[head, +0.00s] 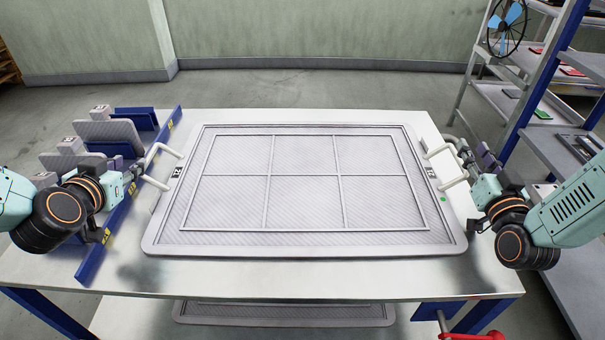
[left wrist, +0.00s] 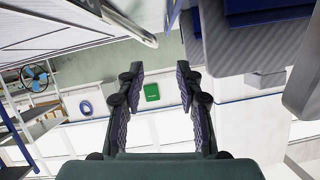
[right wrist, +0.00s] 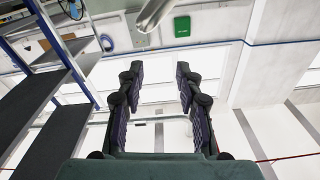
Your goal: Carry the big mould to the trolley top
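The big mould (head: 305,238), a wide grey ribbed panel with a raised frame split into several cells, lies flat on a metal table top (head: 300,283). A pale bar handle (head: 158,158) stands on its left side and another (head: 440,165) on its right side. My left gripper (head: 138,170) is open and empty, just left of the left handle. In the left wrist view its fingers (left wrist: 157,72) are apart. My right gripper (head: 464,152) is open beside the right handle; its fingers are also apart in the right wrist view (right wrist: 160,72). I cannot make out which surface is the trolley top.
A blue rack (head: 95,250) with grey plates stands along the table's left side. A shelf unit (head: 535,100) with blue posts stands at right. Another grey panel (head: 285,313) lies below the table top. A red part (head: 475,336) shows at bottom right. The floor behind is clear.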

